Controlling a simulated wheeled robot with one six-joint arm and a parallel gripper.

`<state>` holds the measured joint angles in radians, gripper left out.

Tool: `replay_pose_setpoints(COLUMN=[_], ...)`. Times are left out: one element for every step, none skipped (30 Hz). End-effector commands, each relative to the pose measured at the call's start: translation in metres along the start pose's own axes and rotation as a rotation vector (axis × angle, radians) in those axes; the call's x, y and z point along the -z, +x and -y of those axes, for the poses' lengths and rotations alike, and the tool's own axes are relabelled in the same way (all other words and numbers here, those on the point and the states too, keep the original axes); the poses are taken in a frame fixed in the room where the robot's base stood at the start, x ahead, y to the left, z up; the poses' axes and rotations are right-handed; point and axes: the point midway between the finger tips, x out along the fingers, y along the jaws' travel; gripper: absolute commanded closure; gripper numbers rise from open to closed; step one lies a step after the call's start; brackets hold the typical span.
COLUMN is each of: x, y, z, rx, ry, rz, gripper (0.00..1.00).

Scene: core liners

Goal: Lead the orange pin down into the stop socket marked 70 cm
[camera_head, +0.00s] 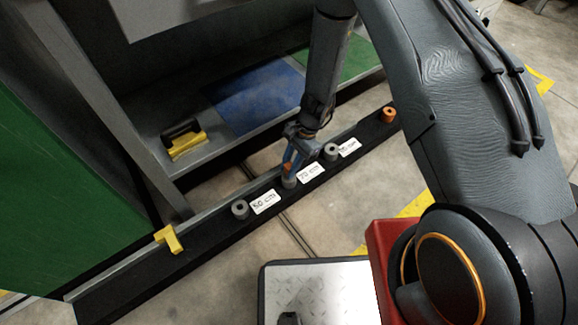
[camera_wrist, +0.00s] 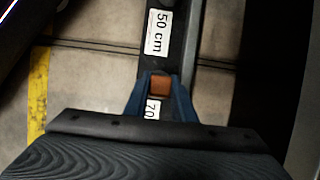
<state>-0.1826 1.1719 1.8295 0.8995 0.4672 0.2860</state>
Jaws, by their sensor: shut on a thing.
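My gripper (camera_head: 289,164) has blue fingers and is shut on the orange pin (camera_head: 287,168), directly over or at the grey stop socket (camera_head: 289,182) left of the 70 cm label (camera_head: 311,174). In the wrist view the pin's orange top (camera_wrist: 161,86) sits between the fingers (camera_wrist: 160,95), and the 70 label (camera_wrist: 153,110) is partly covered by my gripper. The pin's lower end is hidden, so I cannot tell whether it is inside the socket.
The black rail (camera_head: 205,236) also carries a socket (camera_head: 240,209) by the 50 cm label (camera_head: 263,201) and another socket (camera_head: 331,151) farther right. An orange piece (camera_head: 388,115) is near its right end. A yellow bracket (camera_head: 168,239) stands at the left.

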Motion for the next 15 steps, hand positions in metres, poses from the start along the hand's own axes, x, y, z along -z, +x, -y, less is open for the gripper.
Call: replay_pose_setpoints(x=[-0.0001, -0.0001, -0.0001, -0.0001, -0.0001, -0.0001, -0.0001, -0.0001, -0.0001, -0.0001, -0.0001, -0.0001, -0.0001, -0.0001, -0.0001], y=[-0.0001, -0.0001, -0.0001, -0.0001, 0.0, 0.0, 0.0, 0.0, 0.0, 0.0, 0.0, 0.0, 0.0, -0.0002, -0.0013], z=[0.0, 0.0, 0.0, 0.0, -0.0001, -0.0001, -0.0001, -0.0001, -0.0001, -0.0001, -0.0001, -0.0001, -0.0002, -0.0002, -0.0001], rx=[0.0, 0.0, 0.0, 0.0, 0.0, 0.0, 0.0, 0.0, 0.0, 0.0, 0.0, 0.0, 0.0, 0.0, 0.0], ry=[0.0, 0.0, 0.0, 0.0, 0.0, 0.0, 0.0, 0.0, 0.0, 0.0, 0.0, 0.0, 0.0, 0.0, 0.0], rz=[0.0, 0.0, 0.0, 0.0, 0.0, 0.0, 0.0, 0.0, 0.0, 0.0, 0.0, 0.0, 0.0, 0.0, 0.0], gripper=[1.0, 1.0, 0.72, 0.67, 0.62, 0.55, 0.55, 0.55, 0.55, 0.55, 0.55, 0.55, 0.55, 0.55, 0.55])
